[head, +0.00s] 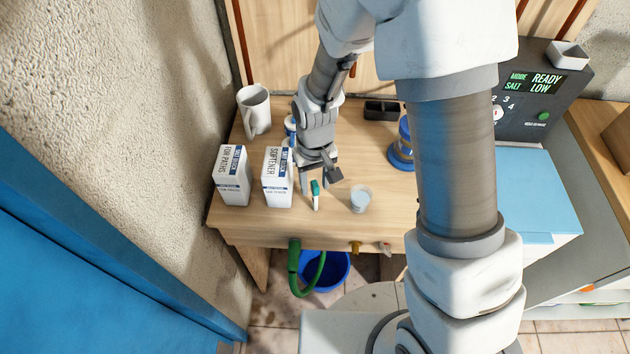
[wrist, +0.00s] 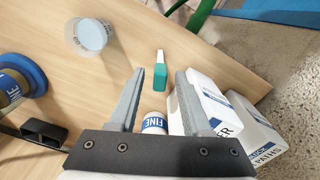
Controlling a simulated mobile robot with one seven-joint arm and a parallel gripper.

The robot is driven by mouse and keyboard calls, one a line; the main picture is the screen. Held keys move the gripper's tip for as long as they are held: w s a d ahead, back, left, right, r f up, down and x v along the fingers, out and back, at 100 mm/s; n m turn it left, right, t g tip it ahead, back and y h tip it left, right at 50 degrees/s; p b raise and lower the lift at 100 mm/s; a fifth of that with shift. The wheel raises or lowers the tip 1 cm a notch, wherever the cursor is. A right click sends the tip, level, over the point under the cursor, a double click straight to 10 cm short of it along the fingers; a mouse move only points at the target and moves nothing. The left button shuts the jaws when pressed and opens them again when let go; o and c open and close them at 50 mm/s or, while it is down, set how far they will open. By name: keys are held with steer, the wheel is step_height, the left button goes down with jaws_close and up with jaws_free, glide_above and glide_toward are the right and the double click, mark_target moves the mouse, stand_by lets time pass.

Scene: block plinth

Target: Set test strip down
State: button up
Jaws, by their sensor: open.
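The test strip (head: 315,194), with a green end and a white end, appears to lie on the wooden table near its front edge. The white end points toward that edge. It also shows in the wrist view (wrist: 161,77), in the gap between the fingertips. My gripper (head: 321,181) is open, with its fingers apart and pointing down just behind the strip. In the wrist view the fingers (wrist: 161,71) show space on both sides of the strip. I cannot tell how high the fingertips are above the table.
A clear cup (head: 360,199) stands right of the strip. A softener carton (head: 278,178) and another carton (head: 232,176) stand left, with a white mug (head: 254,111) behind. A blue container (head: 402,150) stands further right. A green hose (head: 295,262) and blue bucket (head: 325,271) are below the table's front.

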step_height(320, 180, up, 13)
steer(key=p, duration=0.1)
steer(key=s+d+r+m+t, duration=0.4)
steer(key=s+d+r, duration=0.8)
steer(key=d+r, duration=0.4)
steer(key=shift+s+d+r+m+t, duration=0.2)
steer(key=shift+s+r+m+t, duration=0.2)
steer(key=shift+t, duration=0.4)
steer(key=shift+d, duration=0.1)
